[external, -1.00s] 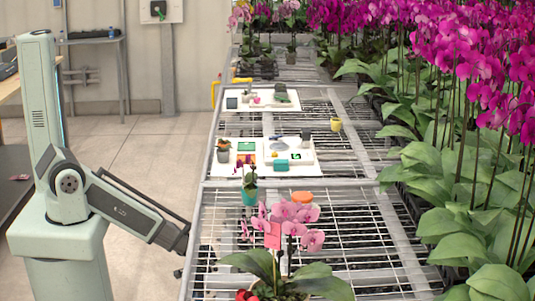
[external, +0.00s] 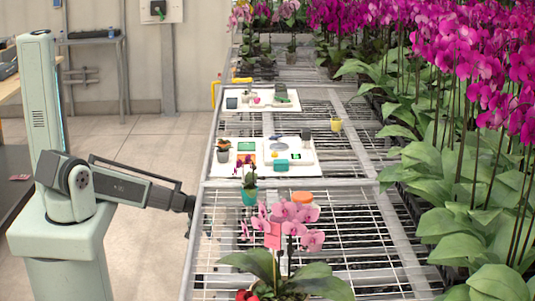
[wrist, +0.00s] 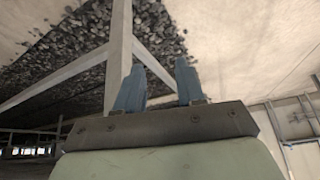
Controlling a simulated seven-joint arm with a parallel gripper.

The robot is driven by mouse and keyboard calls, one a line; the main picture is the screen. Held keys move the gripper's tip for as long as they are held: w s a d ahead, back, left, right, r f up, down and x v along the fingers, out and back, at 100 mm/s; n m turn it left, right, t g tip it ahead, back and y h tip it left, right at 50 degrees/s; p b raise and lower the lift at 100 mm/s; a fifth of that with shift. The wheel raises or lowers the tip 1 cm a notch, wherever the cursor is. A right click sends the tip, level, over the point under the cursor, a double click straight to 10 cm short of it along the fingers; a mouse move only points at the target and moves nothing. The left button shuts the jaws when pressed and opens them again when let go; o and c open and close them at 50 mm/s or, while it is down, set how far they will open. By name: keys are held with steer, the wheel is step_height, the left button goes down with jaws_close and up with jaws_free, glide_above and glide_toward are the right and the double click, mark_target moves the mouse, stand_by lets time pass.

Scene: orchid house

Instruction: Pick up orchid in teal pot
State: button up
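The small orchid in the teal pot (external: 249,196) stands upright on the wire-mesh bench, behind the large pink orchid (external: 285,220). It has green leaves and a few dark flowers. My gripper (external: 190,205) is at the bench's left edge, to the left of the teal pot and apart from it. In the wrist view my gripper (wrist: 160,72) has its two blue-grey fingers spread with nothing between them. The teal pot does not show in the wrist view.
The bench's left rail (external: 196,235) is close to my gripper. An orange round thing (external: 302,197) sits right of the teal pot. White trays (external: 225,170) with small items lie behind it. Tall magenta orchids (external: 470,60) fill the right side. The wrist view shows beams and gravel (wrist: 75,70).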

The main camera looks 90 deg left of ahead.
steer(key=s+a+r+n+t+y, duration=0.1)
steer(key=s+a+r+n+y, duration=0.2)
steer(key=a+r, duration=0.55)
steer(key=s+a+r+n+t+y, duration=0.1)
steer(key=a+r+n+y, duration=0.25)
steer(key=a+r, duration=0.5)
steer(key=s+a+r+n+t+y, duration=0.15)
steer(key=a+r+n, duration=0.25)
steer(key=a+r, duration=0.45)
steer(key=w+a+r+n+y, duration=0.2)
steer(key=a+r+n, duration=0.1)
steer(key=r, duration=0.7)
steer(key=w+d+r+n+h, duration=0.1)
steer(key=w+d+r+h, duration=0.3)
steer(key=w+d, duration=0.8)
steer(key=w+d+r+n+h, duration=0.2)
steer(key=w+d+r+h, duration=0.3)
steer(key=w+d, duration=0.6)
step_height(320, 180, up, 12)
steer(key=n+g+h, duration=0.4)
steer(key=g+h, duration=0.1)
steer(key=h, duration=0.1)
glide_above(250, 176)
steer(key=shift+m, duration=0.25)
step_height(250, 176, down, 8)
steer(key=shift+w+d+f, duration=0.1)
steer(key=shift+w+f, duration=0.05)
steer(key=shift+f, duration=0.05)
steer(key=shift+s+f, duration=0.2)
steer(key=shift+f, duration=2.4)
